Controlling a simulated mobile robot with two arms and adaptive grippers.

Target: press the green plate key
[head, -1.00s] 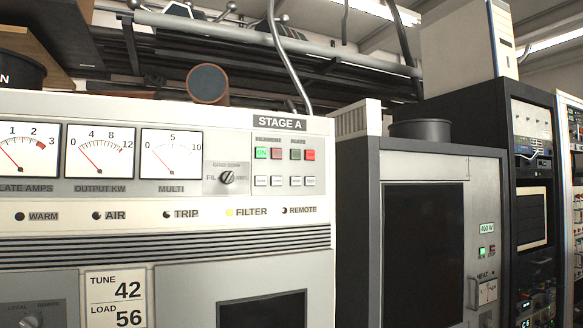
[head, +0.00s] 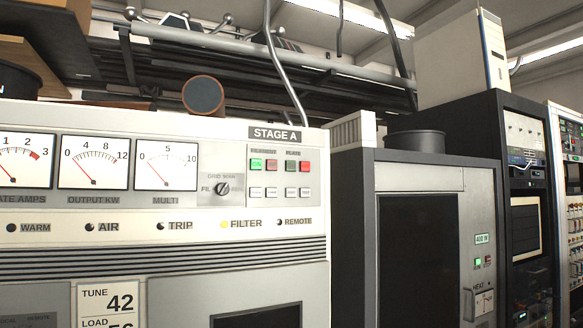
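The white cabinet marked STAGE A (head: 274,134) stands at the left and middle of the head view. At its upper right is a key panel with two pairs of keys under small headings. The green plate key (head: 291,166) is dark green and looks unlit, in the right pair. The red plate key (head: 305,166) beside it is bright red. In the left pair, the green filament key (head: 257,164) is lit and reads ON, next to a dull red key (head: 271,165). Neither of my grippers is in view.
Small pale keys (head: 271,193) sit in a row below. A rotary knob (head: 222,188) is left of the panel, with dial meters (head: 167,165) beyond it. A grey cabinet (head: 480,205) stands to the right with a dark pot (head: 416,142) on top.

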